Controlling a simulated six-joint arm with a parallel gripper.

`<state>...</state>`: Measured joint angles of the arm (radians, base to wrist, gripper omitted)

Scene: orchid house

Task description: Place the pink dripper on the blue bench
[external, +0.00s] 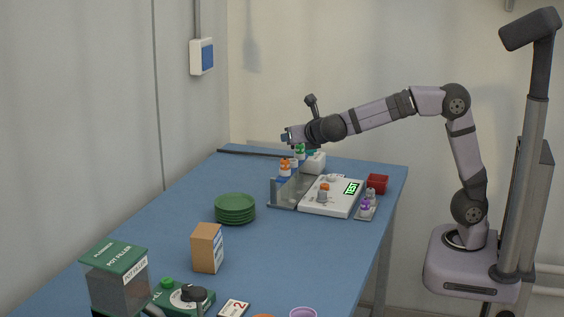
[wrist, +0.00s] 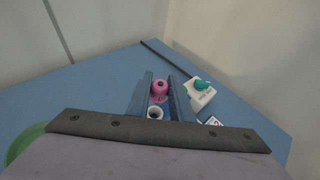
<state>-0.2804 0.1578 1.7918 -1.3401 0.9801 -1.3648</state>
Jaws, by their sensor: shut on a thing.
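The pink dripper (wrist: 160,88) sits between the fingers of my gripper (wrist: 162,85) in the wrist view, and the fingers are shut on it. In the external view my gripper (external: 286,137) is over the far end of the blue bench (external: 175,225), above the bottle rack area. I cannot make out the dripper in that view. The bench top also shows in the wrist view (wrist: 90,95). Whether the dripper touches anything below it is not clear.
A grey rack (external: 288,200) with orange- and green-capped bottles and a white teal-topped container (external: 315,164) stand below my gripper. A white scale (external: 330,197), red pot (external: 377,183) and green plates (external: 235,208) are nearby. The bench's left middle is clear.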

